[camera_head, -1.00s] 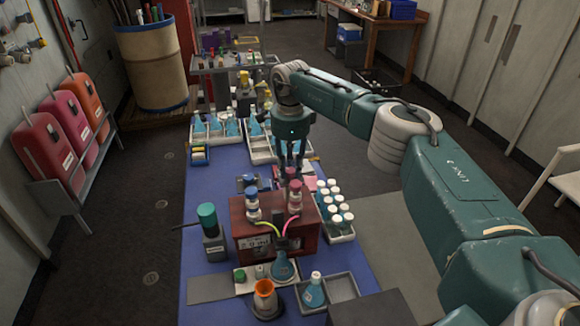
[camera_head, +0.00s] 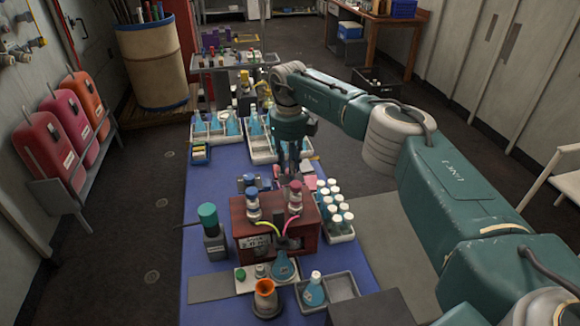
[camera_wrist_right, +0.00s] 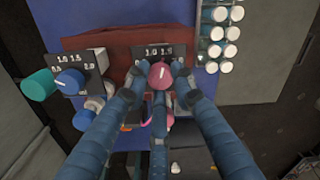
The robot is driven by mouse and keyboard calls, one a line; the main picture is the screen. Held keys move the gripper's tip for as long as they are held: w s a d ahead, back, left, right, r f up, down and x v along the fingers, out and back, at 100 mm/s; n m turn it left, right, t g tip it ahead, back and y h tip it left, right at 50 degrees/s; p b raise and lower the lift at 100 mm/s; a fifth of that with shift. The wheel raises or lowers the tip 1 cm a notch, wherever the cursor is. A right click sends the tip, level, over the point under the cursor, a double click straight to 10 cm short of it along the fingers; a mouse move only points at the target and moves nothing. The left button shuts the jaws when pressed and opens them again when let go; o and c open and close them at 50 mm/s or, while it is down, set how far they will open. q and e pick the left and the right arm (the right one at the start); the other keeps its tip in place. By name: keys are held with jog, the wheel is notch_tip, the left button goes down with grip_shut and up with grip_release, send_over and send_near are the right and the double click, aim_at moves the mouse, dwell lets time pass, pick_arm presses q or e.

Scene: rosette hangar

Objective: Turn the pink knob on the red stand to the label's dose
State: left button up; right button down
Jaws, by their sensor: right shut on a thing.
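The pink knob (camera_wrist_right: 160,75) is in the middle of the wrist view, in front of a dark dial plate (camera_wrist_right: 152,52) reading 1.0 and 1.5. Its white pointer line is near upright, tilted a little to the right. My right gripper (camera_head: 289,176) reaches down behind the red stand (camera_head: 236,220) in the head view. In the wrist view its fingers (camera_wrist_right: 160,80) are closed on both sides of the pink knob. They cover the lower parts of the dial. The dose on the label is too small to read. My left gripper is not in view.
A second dial with a blue knob (camera_wrist_right: 70,81) and a teal cylinder (camera_wrist_right: 38,84) sit to the left in the wrist view. A rack of white-capped bottles (camera_head: 343,218) stands right of the stand. A teal-capped bottle (camera_head: 209,218) stands left. The left mat strip is clear.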

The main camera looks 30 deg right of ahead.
jog(key=m, duration=0.4)
jog(key=shift+d+r+m, duration=0.1)
jog(key=shift+r+m, duration=0.05)
jog(key=shift+m, duration=0.15)
jog(key=shift+m+p, duration=0.5)
jog(key=shift+m, duration=1.8)
jog(key=c, duration=1.5)
grip_release()
jog(key=shift+o, duration=0.2)
notch_tip(320, 180, up, 12)
jog(key=shift+a, duration=0.25)
